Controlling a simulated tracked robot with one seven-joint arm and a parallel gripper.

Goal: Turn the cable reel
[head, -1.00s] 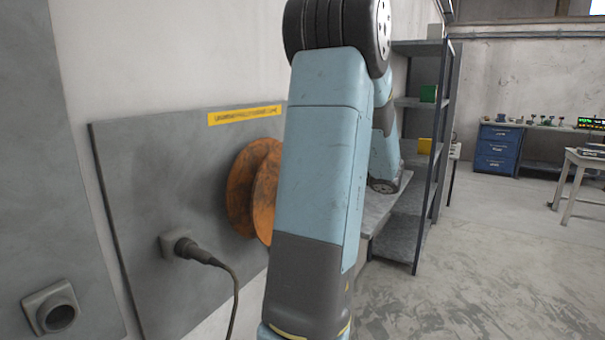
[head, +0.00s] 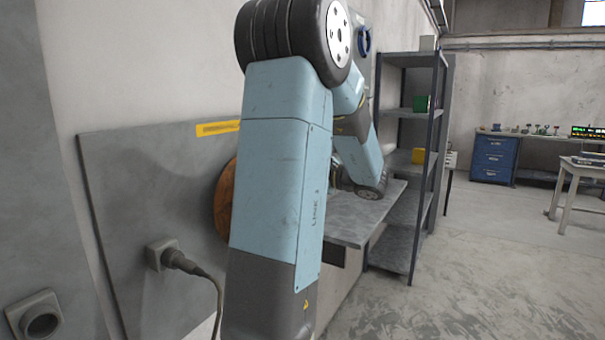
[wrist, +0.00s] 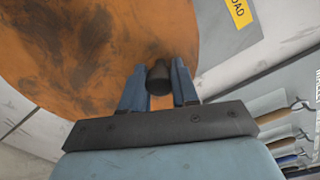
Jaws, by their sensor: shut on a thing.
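The orange cable reel (head: 224,200) is mounted on a grey wall panel (head: 150,190). In the head view my arm hides most of it. In the wrist view its scuffed orange face (wrist: 90,50) fills the upper left. A dark knob-like handle (wrist: 159,78) stands out near the edge of the reel. My gripper (wrist: 158,88) has its two blue fingers on either side of this handle, shut on it. In the head view my gripper is hidden behind my arm.
A plug with a cable (head: 172,258) sits in the panel's lower part. A yellow label (head: 217,128) is at the panel's top. A grey shelf rack (head: 405,150) and a ledge (head: 350,215) stand to the right. The floor (head: 470,260) at right is clear.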

